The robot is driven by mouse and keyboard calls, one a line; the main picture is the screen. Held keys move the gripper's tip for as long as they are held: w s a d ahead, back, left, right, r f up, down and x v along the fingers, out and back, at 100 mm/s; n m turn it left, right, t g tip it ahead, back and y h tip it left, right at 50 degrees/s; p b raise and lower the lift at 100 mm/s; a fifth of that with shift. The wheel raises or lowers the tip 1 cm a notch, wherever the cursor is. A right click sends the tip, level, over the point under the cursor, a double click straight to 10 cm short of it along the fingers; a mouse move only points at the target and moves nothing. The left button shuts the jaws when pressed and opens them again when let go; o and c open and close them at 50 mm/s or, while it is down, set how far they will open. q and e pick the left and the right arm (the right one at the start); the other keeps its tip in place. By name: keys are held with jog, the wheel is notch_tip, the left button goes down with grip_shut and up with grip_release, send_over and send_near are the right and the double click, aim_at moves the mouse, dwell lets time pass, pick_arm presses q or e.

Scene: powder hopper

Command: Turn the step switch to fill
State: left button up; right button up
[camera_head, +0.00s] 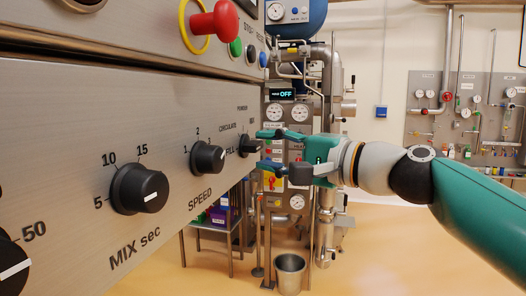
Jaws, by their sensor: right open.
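The step switch (249,145) is a small black knob at the far right end of the grey metal panel in the head view. Small labels stand around it, among them CIRCULATE and FILL to its left and POWDER above. Its pointer is too small to read. My right gripper (264,150) is open, in front of the panel just right of the knob. Its two dark-tipped fingers, one above the other, point at the knob; I cannot tell whether they touch it. My left gripper is not in view.
The SPEED knob (207,157) and the MIX sec knob (140,189) sit left on the same panel. A red mushroom button (216,21) with a yellow ring is above. Behind stand steel piping and a small display reading OFF (284,94). A metal bucket (289,272) is on the floor.

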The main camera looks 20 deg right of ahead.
jog(key=v, duration=1)
jog(key=shift+f, duration=0.15)
